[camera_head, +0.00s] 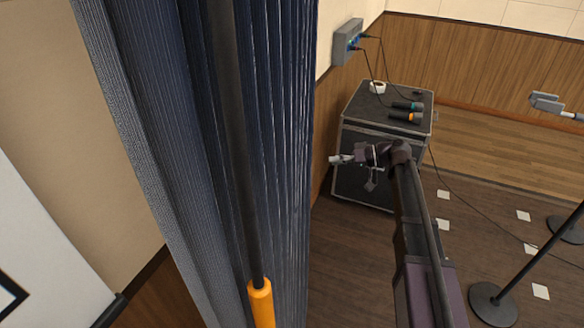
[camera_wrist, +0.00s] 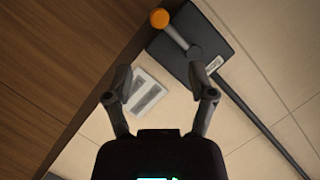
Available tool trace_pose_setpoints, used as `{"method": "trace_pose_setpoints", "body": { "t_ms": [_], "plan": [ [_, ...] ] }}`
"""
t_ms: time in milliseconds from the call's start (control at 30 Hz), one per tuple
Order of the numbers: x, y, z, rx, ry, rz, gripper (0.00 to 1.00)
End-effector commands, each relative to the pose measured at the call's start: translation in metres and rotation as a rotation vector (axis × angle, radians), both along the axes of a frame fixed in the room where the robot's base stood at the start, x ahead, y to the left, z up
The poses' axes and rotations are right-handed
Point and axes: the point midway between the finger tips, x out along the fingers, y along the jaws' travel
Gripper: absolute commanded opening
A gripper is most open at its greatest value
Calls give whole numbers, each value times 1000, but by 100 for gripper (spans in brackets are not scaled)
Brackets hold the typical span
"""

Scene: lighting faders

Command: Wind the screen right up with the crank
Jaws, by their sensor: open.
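The crank (camera_wrist: 176,31) shows in the wrist view at the top: a short grey arm with an orange knob (camera_wrist: 160,18) on a dark box (camera_wrist: 212,42) fixed to the pale wall. My gripper (camera_wrist: 160,73) is open and empty. Its fingertips are apart from the crank, which lies beyond them and slightly right of centre. In the head view my gripper (camera_head: 340,159) is right of the curtain. A white panel (camera_head: 42,250), seemingly the screen, shows at the lower left; most of it is out of view. The crank cannot be made out in the head view.
A dark blue curtain (camera_head: 170,130) hangs close by, with a dark rod ending in an orange grip (camera_head: 261,303). A black case (camera_head: 362,130) carries microphones and tape. A stand base (camera_head: 493,304) is on the floor. A switch plate (camera_wrist: 150,92) and dark pipe (camera_wrist: 262,125) are on the wall.

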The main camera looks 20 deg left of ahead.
Motion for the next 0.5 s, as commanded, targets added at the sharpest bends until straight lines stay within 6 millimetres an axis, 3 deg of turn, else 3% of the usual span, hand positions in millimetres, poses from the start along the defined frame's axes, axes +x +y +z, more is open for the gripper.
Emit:
{"method": "trace_pose_setpoints", "body": {
  "t_ms": [267,500],
  "plan": [
    [-2,11,-4,-2,1,0,72],
    [-8,37,-13,-1,0,1,72]
  ]
}}
